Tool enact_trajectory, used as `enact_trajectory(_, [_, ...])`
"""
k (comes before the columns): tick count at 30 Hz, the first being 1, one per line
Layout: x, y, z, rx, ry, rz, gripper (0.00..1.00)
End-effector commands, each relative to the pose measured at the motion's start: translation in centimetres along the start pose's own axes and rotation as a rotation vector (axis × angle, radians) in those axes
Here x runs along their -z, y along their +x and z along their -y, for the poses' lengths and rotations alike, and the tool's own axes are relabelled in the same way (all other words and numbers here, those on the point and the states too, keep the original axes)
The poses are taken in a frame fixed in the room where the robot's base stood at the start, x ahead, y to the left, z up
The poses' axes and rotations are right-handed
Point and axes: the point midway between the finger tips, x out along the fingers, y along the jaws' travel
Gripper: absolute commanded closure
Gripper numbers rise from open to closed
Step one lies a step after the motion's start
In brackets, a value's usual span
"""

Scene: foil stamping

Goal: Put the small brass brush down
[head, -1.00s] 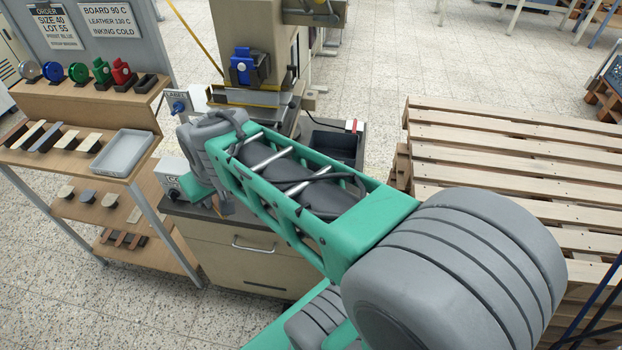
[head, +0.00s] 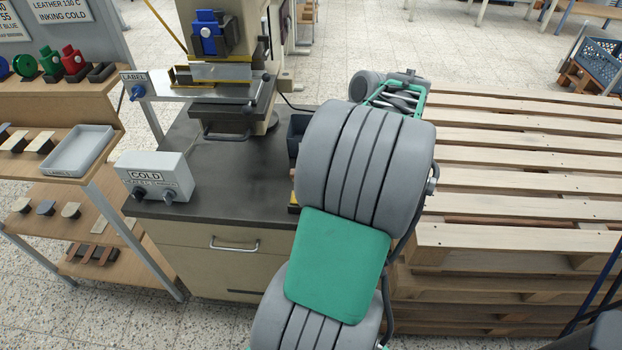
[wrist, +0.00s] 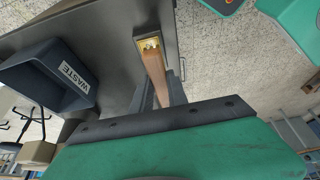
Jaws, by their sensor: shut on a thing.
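In the wrist view the brass brush (wrist: 152,58) has a brown wooden handle and a gold-coloured head. My gripper (wrist: 156,80) is shut on its handle, with a dark finger on either side. The brush head points away from the gripper, over the dark worktop (wrist: 105,40) near its edge. I cannot tell whether the brush touches the worktop. In the head view my arm hides the gripper.
A dark bin marked WASTE (wrist: 45,78) stands left of the brush in the wrist view. In the head view the worktop (head: 235,165) is clear between the COLD box (head: 155,177) and my arm. The press (head: 225,75) stands behind; a wooden pallet stack (head: 500,190) is at right.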

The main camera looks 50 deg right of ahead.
Motion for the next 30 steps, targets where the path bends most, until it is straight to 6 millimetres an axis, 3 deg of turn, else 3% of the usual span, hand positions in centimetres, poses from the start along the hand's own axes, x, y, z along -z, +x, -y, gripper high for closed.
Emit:
enact_trajectory(6, [0.2, 3.1, -6.1, 0.006, 0.0, -0.001, 1.0])
enact_trajectory(12, [-0.9, 7.3, -9.8, 0.003, 0.003, -0.001, 1.0])
enact_trajectory(18, [-1.4, 9.2, -11.3, 0.002, 0.003, 0.0, 1.0])
enact_trajectory(24, [-2.6, 11.8, -11.3, 0.001, 0.005, 0.0, 1.0])
enact_trajectory(30, [-2.6, 11.9, -11.3, 0.0, 0.004, 0.0, 1.0])
